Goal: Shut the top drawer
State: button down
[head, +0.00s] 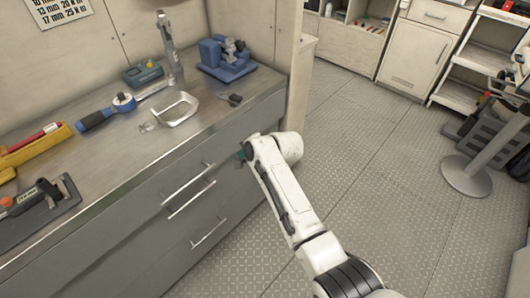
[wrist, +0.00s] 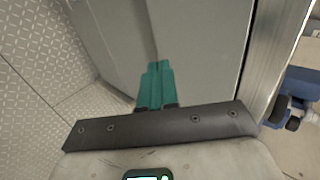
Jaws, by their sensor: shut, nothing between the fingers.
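The grey drawer cabinet stands at the left in the head view, under a metal worktop. The top drawer (head: 150,193) is the uppermost grey front, with a bar handle (head: 188,184). It looks close to flush; I cannot tell if a small gap is left. My gripper, with teal fingers, is at the right end of the drawer fronts, mostly hidden behind my white arm. In the wrist view my gripper (wrist: 155,66) is shut and empty, its fingertips at or just before the grey fronts near a seam. Contact cannot be made out. The top drawer front (wrist: 203,45) lies right of that seam.
Lower drawer handles (head: 191,199) (head: 208,232) stick out. A round-based post (head: 467,175) stands right. The patterned floor (head: 385,140) between is clear.

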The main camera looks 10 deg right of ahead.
jog(key=v, duration=0.8)
jog(key=shift+s+d+r+p, duration=0.2)
jog(key=shift+r+p, duration=0.1)
jog(key=shift+p, duration=0.1)
